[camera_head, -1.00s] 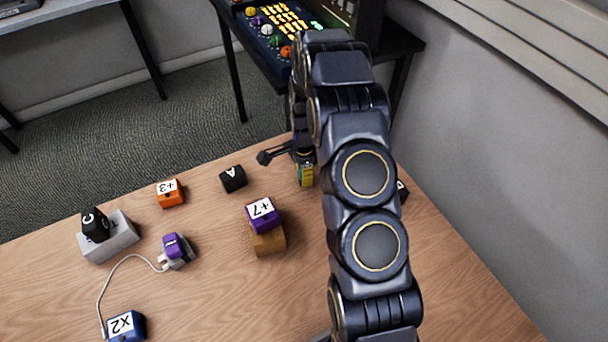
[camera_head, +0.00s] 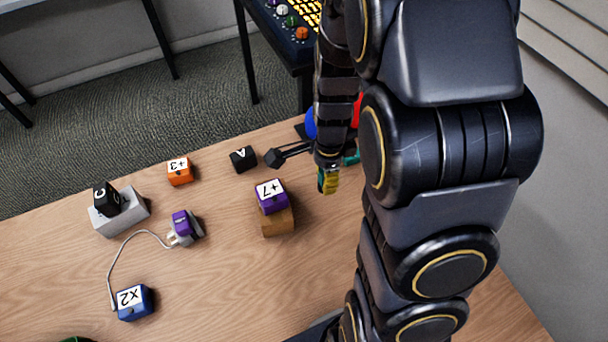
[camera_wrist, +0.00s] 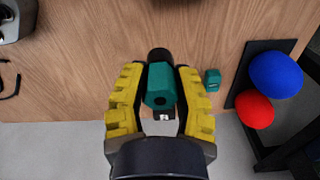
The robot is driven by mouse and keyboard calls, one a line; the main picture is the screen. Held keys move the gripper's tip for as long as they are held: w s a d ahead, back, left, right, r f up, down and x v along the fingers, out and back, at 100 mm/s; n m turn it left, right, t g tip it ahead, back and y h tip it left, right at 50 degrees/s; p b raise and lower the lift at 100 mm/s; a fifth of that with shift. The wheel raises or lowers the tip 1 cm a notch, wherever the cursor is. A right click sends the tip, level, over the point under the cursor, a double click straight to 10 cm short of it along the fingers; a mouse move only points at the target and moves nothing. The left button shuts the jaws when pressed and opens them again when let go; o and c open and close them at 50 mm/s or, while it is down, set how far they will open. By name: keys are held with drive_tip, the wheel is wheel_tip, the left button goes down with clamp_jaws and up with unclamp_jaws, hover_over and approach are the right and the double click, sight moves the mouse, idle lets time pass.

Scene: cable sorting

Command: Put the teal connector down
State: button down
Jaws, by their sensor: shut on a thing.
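The teal connector (camera_wrist: 159,88) is between the yellow fingers of my gripper (camera_wrist: 160,100) in the wrist view. My gripper is shut on it. In the head view my gripper (camera_head: 328,180) is near the far right part of the table, to the right of the purple +7 block (camera_head: 270,195). The connector itself is mostly hidden there by my gripper and arm. I cannot tell whether the connector touches the table.
A small teal block (camera_wrist: 212,79) lies beside a dark stand with a blue ball (camera_wrist: 276,75) and a red ball (camera_wrist: 254,109). A black block (camera_head: 243,159) and an orange block (camera_head: 180,172) lie left.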

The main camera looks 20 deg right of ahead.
drive_tip(key=shift+s+r, duration=0.1)
drive_tip(key=shift+s, duration=0.05)
drive_tip(key=shift+r, duration=0.55)
wheel_tip(320, 180, up, 4)
drive_tip(key=shift+a+r, duration=0.1)
drive_tip(key=shift+a, duration=0.05)
drive_tip(key=s+a+n, duration=0.2)
drive_tip(key=a+n, duration=0.7)
drive_tip(key=a, duration=0.7)
drive_tip(key=s+a+n, duration=0.3)
drive_tip(key=a+n, duration=0.5)
drive_tip(key=a, duration=0.7)
drive_tip(key=shift+w+a+f, duration=0.1)
drive_tip(key=shift+f, duration=4.45)
drive_tip(key=shift+a+f, duration=0.1)
drive_tip(key=shift+f, duration=4.4)
